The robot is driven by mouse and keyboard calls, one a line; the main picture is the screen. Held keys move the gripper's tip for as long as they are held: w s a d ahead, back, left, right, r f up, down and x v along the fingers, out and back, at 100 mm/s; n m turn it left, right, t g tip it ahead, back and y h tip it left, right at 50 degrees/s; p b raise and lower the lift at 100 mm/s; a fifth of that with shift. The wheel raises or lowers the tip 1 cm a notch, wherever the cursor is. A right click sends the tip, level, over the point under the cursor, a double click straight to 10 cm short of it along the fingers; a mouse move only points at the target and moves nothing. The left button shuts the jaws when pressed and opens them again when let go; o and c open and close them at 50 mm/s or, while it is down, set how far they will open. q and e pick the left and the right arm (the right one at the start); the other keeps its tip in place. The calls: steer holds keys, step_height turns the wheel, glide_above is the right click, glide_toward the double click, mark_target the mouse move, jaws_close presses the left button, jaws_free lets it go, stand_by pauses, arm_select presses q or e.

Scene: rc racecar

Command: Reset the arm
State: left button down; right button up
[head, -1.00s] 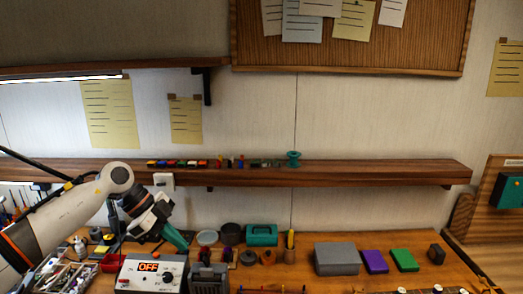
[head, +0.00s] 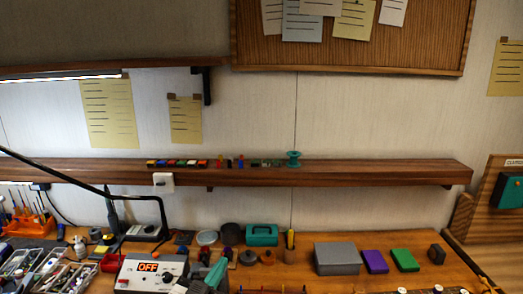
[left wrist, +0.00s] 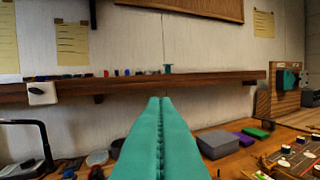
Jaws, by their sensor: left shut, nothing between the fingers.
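My left gripper (head: 216,270) shows only in part at the bottom edge of the head view, in front of the workbench. Its teal fingers fill the middle of the left wrist view (left wrist: 160,101), pressed together along their length with nothing between them. They point toward the wall and the wooden shelf. My right gripper is in neither view.
The workbench (head: 425,278) holds a soldering station (head: 150,272), a grey box (head: 337,258), a purple box (head: 375,261), a green box (head: 404,260) and a teal case (head: 262,235). A wooden shelf (head: 380,174) with small parts runs along the wall.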

arm_select(q)
steer(key=s+a+f+n+g+y, duration=0.4)
steer(key=s+a+f+g+y, duration=0.3)
steer(key=s+f, duration=0.55)
steer(key=s+a+f+m+g, duration=0.15)
steer(key=s+f+g, duration=0.25)
steer(key=s, duration=0.5)
steer(key=s+a+f+g, duration=0.3)
steer(key=s+f+g, duration=0.15)
steer(key=s, duration=0.35)
step_height(320, 180, down, 33)
steer(key=s+b, duration=0.2)
steer(key=b, duration=0.4)
steer(key=s+a+f+g+b, duration=0.2)
steer(key=s+a+f+b, duration=0.1)
steer(key=s+f, duration=1.2)
step_height(320, 180, down, 4)
steer(key=shift+s+f+b, duration=0.2)
steer(key=shift+s+b, duration=0.1)
steer(key=shift+b, duration=0.2)
